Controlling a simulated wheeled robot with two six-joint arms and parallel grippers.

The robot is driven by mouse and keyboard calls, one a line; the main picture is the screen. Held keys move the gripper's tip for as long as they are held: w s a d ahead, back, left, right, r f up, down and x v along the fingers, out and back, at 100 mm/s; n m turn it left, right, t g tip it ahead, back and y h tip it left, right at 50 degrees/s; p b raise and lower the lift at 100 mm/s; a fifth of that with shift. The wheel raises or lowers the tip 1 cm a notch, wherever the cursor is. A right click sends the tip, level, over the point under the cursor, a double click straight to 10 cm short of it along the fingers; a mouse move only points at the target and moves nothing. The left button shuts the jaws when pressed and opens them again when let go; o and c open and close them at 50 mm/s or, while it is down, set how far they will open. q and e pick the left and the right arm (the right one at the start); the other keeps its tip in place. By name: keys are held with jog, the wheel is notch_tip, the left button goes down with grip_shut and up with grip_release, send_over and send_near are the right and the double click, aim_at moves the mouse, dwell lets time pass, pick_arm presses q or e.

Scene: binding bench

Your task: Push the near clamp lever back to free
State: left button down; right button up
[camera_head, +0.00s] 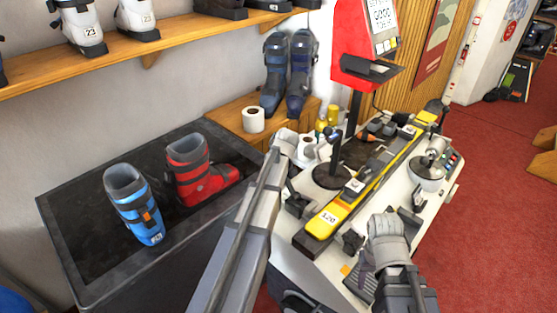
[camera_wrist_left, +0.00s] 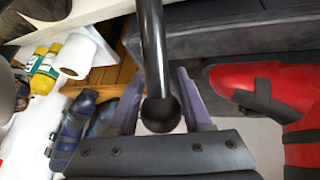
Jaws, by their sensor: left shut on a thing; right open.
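In the left wrist view a black lever rod (camera_wrist_left: 152,45) ends in a round black knob (camera_wrist_left: 161,114). My left gripper (camera_wrist_left: 158,100) has its purple fingers on either side of this knob and is shut on it. In the head view my left forearm reaches up to the bench, and the lever and left fingertips cannot be made out there. The yellow ski (camera_head: 327,219) marked 120 lies along the bench, with dark clamp blocks (camera_head: 297,203) beside its near end. My right gripper (camera_head: 366,262) is open and empty over the bench's near right part.
A black-topped counter (camera_head: 85,255) at left holds a blue boot (camera_head: 132,205) and a red boot (camera_head: 203,175). The red display stand (camera_head: 352,50) rises behind the ski. A paper roll (camera_head: 253,120) stands on the wooden shelf.

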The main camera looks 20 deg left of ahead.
pick_arm(q)
jog(key=shift+f+b, duration=0.5)
jog(key=shift+f, duration=0.4)
jog(key=shift+a, duration=0.15)
jog(key=shift+w, duration=0.1)
dwell(0.5)
jog(key=shift+c, duration=1.8)
grip_release()
jog(key=p+v, duration=0.6)
jog(key=v, duration=0.2)
jog(key=shift+a+p, duration=0.15)
jog(key=shift+p, duration=0.2)
